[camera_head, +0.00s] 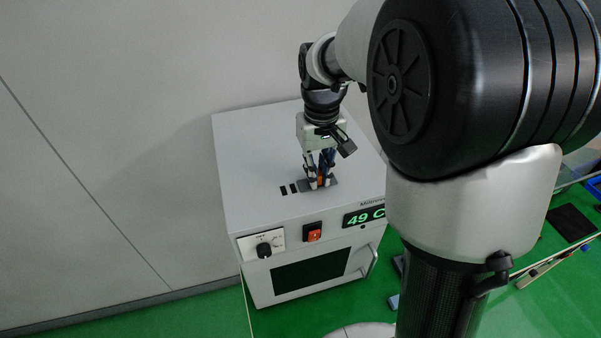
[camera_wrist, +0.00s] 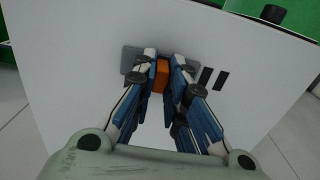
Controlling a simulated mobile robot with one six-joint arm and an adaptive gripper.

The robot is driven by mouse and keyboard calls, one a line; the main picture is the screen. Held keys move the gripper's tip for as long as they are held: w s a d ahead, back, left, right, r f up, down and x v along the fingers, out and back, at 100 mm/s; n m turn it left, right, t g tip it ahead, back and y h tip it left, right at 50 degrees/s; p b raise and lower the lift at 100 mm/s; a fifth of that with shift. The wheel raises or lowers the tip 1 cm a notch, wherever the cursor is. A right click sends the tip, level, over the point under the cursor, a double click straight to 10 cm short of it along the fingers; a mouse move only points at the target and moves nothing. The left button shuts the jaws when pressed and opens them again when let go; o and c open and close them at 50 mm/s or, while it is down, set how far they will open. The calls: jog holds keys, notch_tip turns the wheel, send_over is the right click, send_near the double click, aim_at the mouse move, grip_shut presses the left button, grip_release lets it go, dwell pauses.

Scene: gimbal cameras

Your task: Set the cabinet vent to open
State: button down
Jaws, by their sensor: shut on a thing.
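The cabinet (camera_head: 250,150) is a light grey box with a dark front window and a green display reading 49 C. On its top is the vent, with a grey plate (camera_head: 333,184), dark slots (camera_head: 288,189) and an orange slider (camera_head: 320,181). In the wrist view the orange slider (camera_wrist: 161,76) sits between my fingers, over the grey plate (camera_wrist: 131,61), with two dark slots (camera_wrist: 213,78) to the right. My gripper (camera_head: 319,184) points down at the cabinet top and is shut on the orange slider. The fingers hide part of the plate.
The cabinet front has a black knob (camera_head: 264,250), an orange-red switch (camera_head: 313,232) and a door handle (camera_head: 370,262). A plain wall (camera_head: 110,130) stands behind and left. The cabinet stands on a green surface (camera_head: 310,315). The rest of the cabinet top is clear.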

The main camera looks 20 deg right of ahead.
jog(key=shift+d, duration=0.95)
jog(key=shift+a, duration=0.15)
jog(key=c, duration=1.6)
grip_release()
jog(key=shift+d, duration=0.2)
jog(key=shift+a, duration=0.1)
jog(key=shift+r, duration=0.15)
notch_tip(320, 180, up, 12)
